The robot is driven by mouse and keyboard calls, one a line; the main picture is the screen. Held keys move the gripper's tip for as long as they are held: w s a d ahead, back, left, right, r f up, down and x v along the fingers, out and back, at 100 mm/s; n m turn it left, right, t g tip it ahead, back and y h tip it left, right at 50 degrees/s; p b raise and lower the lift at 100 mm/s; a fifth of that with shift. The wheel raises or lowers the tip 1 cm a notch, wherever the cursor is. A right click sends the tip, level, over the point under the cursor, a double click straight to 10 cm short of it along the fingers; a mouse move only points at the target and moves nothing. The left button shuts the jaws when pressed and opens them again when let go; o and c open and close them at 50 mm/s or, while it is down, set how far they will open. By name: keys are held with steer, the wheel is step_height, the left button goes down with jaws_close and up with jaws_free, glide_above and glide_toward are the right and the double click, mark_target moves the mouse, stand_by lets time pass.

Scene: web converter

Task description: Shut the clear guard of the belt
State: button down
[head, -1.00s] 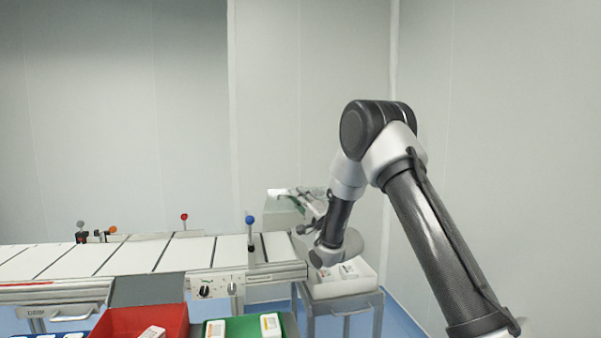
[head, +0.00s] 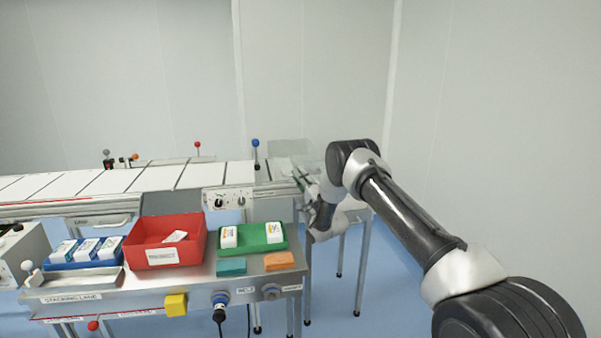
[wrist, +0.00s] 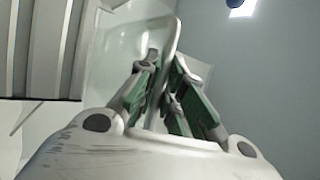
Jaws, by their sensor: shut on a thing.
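The clear guard (head: 288,148) stands up at the right end of the belt (head: 108,182) in the head view, raised above the belt surface. Its see-through panel (wrist: 125,50) also shows in the wrist view, with a pale bar (wrist: 171,62) along its edge. My gripper (wrist: 167,72) has its green-padded fingers on both sides of this bar and is shut on it. In the head view my gripper (head: 301,176) is at the guard's right side, and my wrist hides part of the belt's end.
A bench in front of the belt holds a red bin (head: 150,254), a green tray (head: 262,247) with white packs and a blue tray (head: 92,262) with several packs. A blue-knobbed post (head: 256,155) stands beside the guard. Open floor (head: 385,290) lies to the right.

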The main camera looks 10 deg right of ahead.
steer(key=shift+w+d+f, duration=0.1)
steer(key=shift+f, duration=0.1)
steer(key=c, duration=1.5)
jaws_free()
steer(key=shift+w+f, duration=0.1)
steer(key=shift+f, duration=0.1)
steer(key=shift+r, duration=0.1)
steer(key=v, duration=1.2)
